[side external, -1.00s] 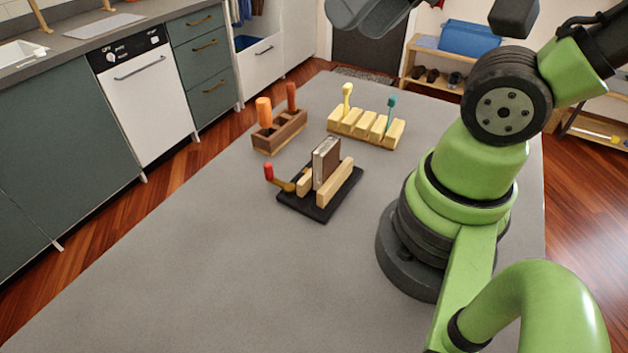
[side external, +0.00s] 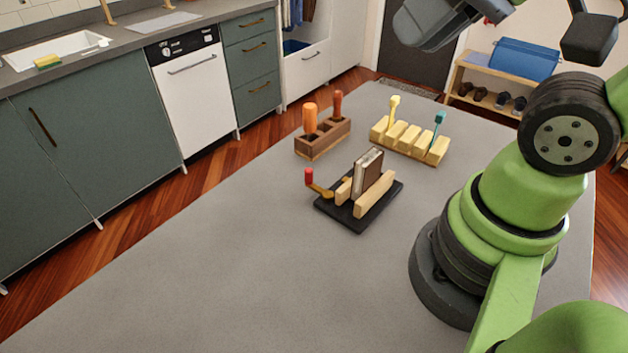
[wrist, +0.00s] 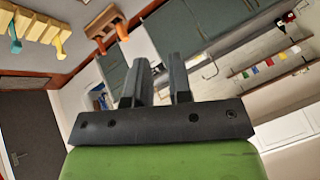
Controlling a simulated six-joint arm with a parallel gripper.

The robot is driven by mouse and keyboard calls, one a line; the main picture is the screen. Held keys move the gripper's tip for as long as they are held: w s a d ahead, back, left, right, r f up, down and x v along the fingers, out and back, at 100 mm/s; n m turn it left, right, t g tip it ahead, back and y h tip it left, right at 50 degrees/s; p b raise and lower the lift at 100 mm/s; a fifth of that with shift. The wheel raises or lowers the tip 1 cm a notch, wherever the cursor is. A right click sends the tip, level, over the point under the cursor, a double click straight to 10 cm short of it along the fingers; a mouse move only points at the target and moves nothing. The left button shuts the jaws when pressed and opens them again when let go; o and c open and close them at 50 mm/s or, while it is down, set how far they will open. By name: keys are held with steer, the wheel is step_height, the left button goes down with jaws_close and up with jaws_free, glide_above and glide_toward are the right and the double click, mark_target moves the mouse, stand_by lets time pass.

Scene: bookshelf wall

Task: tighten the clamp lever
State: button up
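The clamp lever (side external: 320,189) has a red knob and a brass-coloured arm. It sticks out from the left side of a black base plate (side external: 348,219) on the grey table. Two pale wooden jaws (side external: 374,195) stand on the plate, with a brown book-like block (side external: 367,173) upright between them. My gripper (wrist: 158,72) is open and empty in the wrist view, its two dark fingers apart. It is away from the lever and touches nothing. In the side view its fingers cannot be made out. The clamp does not show in the wrist view.
Behind the clamp are a brown wooden holder (side external: 322,144) with orange-handled tools and a pale slotted rack (side external: 409,143) with a yellow and a teal tool. The table (side external: 230,270) is clear in front and to the left. Cabinets (side external: 90,140) stand beyond its left edge.

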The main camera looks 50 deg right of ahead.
mark_target(306, 177)
steer(key=shift+w+a+n+g, duration=0.1)
steer(key=shift+w+n+g, duration=0.1)
steer(key=shift+n+g, duration=0.1)
jaws_close()
steer(key=w+a+f+n+g+h, duration=0.45)
steer(key=w+f+n+g, duration=0.2)
steer(key=w+n, duration=0.4)
steer(key=w+a+f+n+t+h, duration=0.1)
steer(key=a+f+n+h, duration=0.2)
steer(key=f+n, duration=0.3)
steer(key=w+a+f+n+t+h, duration=0.1)
steer(key=a+f+n+h, duration=0.2)
steer(key=f+n, duration=0.4)
steer(key=shift+a+f+h, duration=0.25)
steer(key=shift+a+h, duration=0.1)
steer(key=shift+a, duration=0.45)
steer(key=x, duration=1)
steer(key=shift+s+d, duration=0.1)
steer(key=shift+d, duration=0.05)
steer(key=shift+w+d, duration=0.2)
steer(key=shift+d, duration=0.75)
steer(key=shift+w+d, duration=0.25)
steer(key=shift+d, duration=0.65)
